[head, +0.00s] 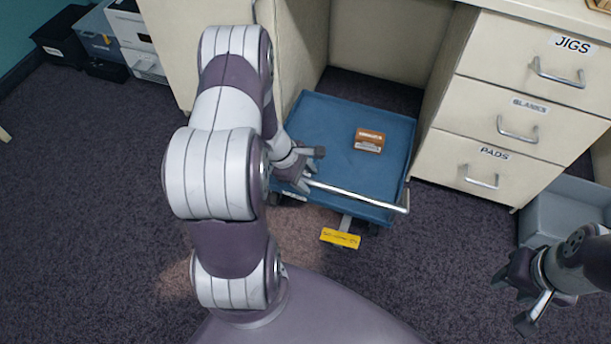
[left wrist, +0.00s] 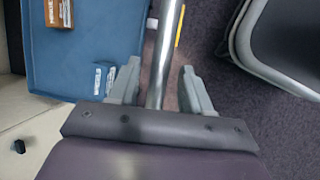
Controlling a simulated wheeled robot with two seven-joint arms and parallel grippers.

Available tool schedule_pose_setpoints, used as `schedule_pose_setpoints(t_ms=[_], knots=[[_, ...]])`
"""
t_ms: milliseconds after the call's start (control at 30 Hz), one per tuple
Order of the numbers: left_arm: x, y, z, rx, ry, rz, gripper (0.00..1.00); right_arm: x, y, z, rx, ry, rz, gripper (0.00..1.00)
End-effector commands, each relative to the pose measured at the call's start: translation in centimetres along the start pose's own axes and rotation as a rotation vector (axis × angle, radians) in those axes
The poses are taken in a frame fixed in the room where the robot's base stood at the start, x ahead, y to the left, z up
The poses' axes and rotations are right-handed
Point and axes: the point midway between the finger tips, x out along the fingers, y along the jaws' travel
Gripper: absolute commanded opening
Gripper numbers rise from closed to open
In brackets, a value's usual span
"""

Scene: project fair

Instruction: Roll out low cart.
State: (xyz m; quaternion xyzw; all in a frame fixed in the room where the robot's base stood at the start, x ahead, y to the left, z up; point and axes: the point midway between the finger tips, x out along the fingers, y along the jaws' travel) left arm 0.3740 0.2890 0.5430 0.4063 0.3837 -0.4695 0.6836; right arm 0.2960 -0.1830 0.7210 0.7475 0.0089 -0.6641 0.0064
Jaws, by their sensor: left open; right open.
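The low cart (head: 335,133) is a blue tray on casters, in the knee space under the desk with its front edge out toward me. A silver handle bar (head: 358,194) runs along its front. A small brown box (head: 369,140) sits on the tray. My left gripper (head: 314,168) is at the left end of the bar. In the left wrist view the bar (left wrist: 165,55) passes between the open fingers of my left gripper (left wrist: 160,88), with a gap to the right finger. My right gripper (head: 527,296) is open and empty, low on the right, away from the cart.
Drawers labelled JIGS, BLANKS and PADS (head: 500,127) stand right of the cart, a desk side panel (head: 301,50) left. A grey bin (head: 568,215) is at right. Carpet (head: 420,275) in front is clear.

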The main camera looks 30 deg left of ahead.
Motion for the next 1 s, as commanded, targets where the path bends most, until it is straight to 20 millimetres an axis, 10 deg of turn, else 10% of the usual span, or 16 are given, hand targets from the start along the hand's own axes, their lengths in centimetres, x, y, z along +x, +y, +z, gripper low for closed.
schedule_pose_setpoints(t_ms=[167,600,1000], knots=[[-1.3,0.1,0.1,0.000,0.001,0.002,0.48,-0.7,0.0,-0.1,0.000,0.000,0.000,0.43],[-11.8,0.1,0.1,-0.001,0.000,0.001,0.48,-5.0,0.0,-0.6,0.000,0.000,0.000,0.43],[-12.7,0.0,0.0,0.000,0.000,0.000,0.48,-5.1,0.0,-0.6,0.000,0.000,0.000,0.43]])
